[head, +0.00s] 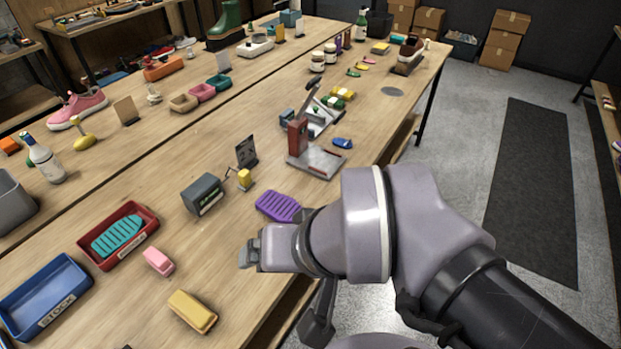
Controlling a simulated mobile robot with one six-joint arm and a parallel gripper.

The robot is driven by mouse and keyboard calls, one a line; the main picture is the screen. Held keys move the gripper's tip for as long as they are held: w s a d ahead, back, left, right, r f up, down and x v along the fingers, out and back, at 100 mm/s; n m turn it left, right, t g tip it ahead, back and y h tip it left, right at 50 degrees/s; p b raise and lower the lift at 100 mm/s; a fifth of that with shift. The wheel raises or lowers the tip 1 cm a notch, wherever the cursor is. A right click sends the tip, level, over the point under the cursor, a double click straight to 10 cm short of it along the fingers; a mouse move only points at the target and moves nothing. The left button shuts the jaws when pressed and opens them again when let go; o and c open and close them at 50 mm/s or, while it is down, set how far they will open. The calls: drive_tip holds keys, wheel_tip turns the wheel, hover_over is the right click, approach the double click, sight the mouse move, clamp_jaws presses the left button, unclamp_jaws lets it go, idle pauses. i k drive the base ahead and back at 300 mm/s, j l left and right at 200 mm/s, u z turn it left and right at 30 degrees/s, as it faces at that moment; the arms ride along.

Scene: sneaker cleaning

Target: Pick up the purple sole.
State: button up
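The purple sole (278,206) lies flat on the wooden table near its right edge, with ridges across its top. My arm hides part of its lower right end. My gripper (249,252) is over the table's edge, below and left of the sole in the picture, apart from it. The fingers look small and close together, and I cannot tell whether they are open or shut. Nothing shows held in them.
A red tray (148,214) with a teal sole (118,236), a pink block (158,261), a yellow block (192,311) and a blue tray (78,278) lie at left. Bare table surrounds the sole's left side.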

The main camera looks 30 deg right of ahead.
sight(281, 208)
drive_tip(key=z, duration=0.25)
drive_tip(key=i+l+u, duration=0.35)
drive_tip(key=l+u, duration=0.4)
drive_tip(key=i+l+u, duration=0.2)
drive_tip(key=l+u, duration=0.55)
drive_tip(key=l, duration=0.15)
drive_tip(key=l+u, duration=0.35)
drive_tip(key=l, duration=0.15)
